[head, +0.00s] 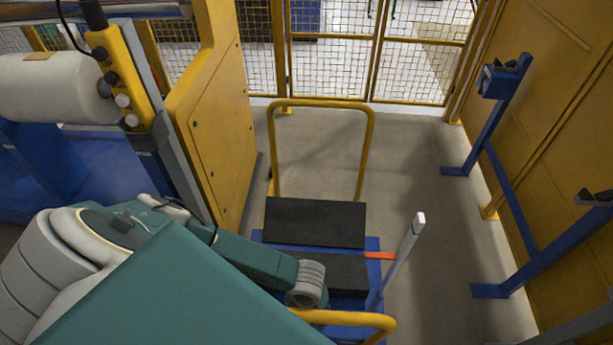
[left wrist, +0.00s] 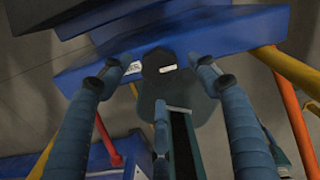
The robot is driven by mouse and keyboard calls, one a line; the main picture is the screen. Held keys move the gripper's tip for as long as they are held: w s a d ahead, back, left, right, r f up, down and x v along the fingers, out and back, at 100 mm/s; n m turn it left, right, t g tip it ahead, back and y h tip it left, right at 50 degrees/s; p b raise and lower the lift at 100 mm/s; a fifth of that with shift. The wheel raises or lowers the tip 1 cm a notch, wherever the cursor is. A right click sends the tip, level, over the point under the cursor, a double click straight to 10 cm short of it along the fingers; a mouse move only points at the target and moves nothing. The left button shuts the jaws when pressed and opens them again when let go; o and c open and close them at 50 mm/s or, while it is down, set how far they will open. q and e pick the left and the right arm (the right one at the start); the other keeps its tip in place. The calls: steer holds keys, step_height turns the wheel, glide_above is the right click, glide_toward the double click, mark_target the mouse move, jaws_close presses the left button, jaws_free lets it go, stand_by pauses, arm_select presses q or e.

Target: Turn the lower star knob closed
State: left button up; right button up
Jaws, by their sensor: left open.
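In the left wrist view my left gripper (left wrist: 163,66) is open, with its thick blue-grey fingers spread to left and right. Between and beyond the fingertips is a dark many-sided piece (left wrist: 155,60) with a small white mark, in front of a blue beam. It may be the lower star knob; I cannot tell for sure, nor whether the fingers touch it. In the head view my teal left arm reaches in from the left, and its gripper is hidden. Small dark and pale knobs show on a yellow upright (head: 130,75) at the left. My right gripper is not in view.
Blue steps with black treads (head: 315,222) and a yellow handrail (head: 318,104) stand ahead. A pale post (head: 402,255) rises beside them. A white roll (head: 50,88) lies at the left. Blue stands (head: 487,130) line the right wall. Floor between is clear.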

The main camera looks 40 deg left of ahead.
arm_select(q)
steer(key=shift+r, duration=2.4)
